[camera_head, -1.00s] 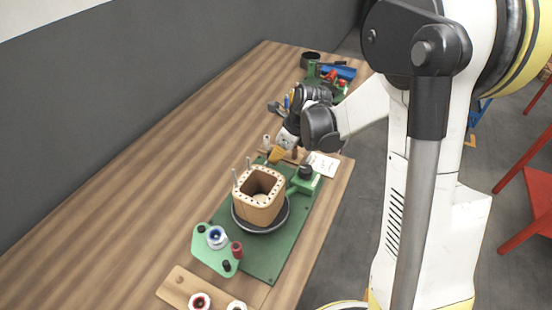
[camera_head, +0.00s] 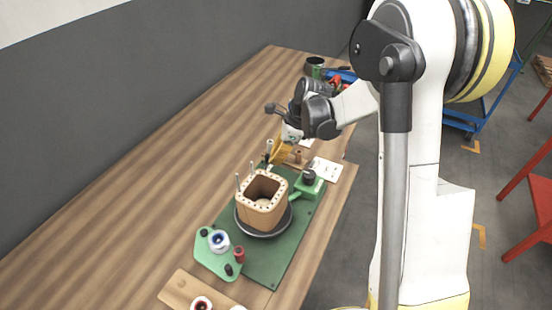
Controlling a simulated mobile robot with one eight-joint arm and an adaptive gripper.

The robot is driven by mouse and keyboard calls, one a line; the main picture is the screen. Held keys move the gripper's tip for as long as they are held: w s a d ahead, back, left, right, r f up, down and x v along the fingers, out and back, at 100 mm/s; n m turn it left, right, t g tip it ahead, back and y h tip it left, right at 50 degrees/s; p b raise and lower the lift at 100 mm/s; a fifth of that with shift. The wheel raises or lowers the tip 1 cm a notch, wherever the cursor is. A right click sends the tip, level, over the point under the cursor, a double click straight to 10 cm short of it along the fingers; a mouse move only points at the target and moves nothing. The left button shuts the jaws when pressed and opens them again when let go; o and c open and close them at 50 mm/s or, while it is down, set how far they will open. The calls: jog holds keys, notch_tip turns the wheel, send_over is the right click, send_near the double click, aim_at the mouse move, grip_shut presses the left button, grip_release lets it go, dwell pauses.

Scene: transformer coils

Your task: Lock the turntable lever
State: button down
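The turntable (camera_head: 243,223) is a dark round disc on a green base plate (camera_head: 275,258). A brown square coil former (camera_head: 262,207) with a ring of pale pegs or holes stands on it. A green block and arm with a black knob (camera_head: 309,177), seemingly the turntable lever, sits at the right rear of the disc. The arm points toward the disc; whether it touches the rim is too small to tell. My gripper (camera_head: 277,110) is dark, above and behind the former, apart from the lever. Its fingers are too small and overlapped to judge their opening.
A yellow piece (camera_head: 279,150) and a white card (camera_head: 326,171) lie behind the plate. The wooden table's left side (camera_head: 150,170) is clear.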

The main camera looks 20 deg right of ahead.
jog(key=shift+w+a+n, duration=0.15)
jog(key=shift+w+n, duration=0.15)
jog(key=shift+n, duration=0.4)
jog(key=shift+w+a, duration=0.2)
dwell(1.7)
dwell(0.4)
jog(key=shift+s+d, duration=0.15)
jog(key=shift+d, duration=0.35)
jog(key=d, duration=0.1)
jog(key=s+d, duration=0.1)
jog(key=d, duration=0.1)
jog(key=shift+s+r, duration=0.1)
jog(key=shift+r, duration=0.05)
jog(key=p+v, duration=0.3)
jog(key=v, duration=0.6)
jog(key=shift+r+p, duration=0.3)
jog(key=shift+p, duration=0.1)
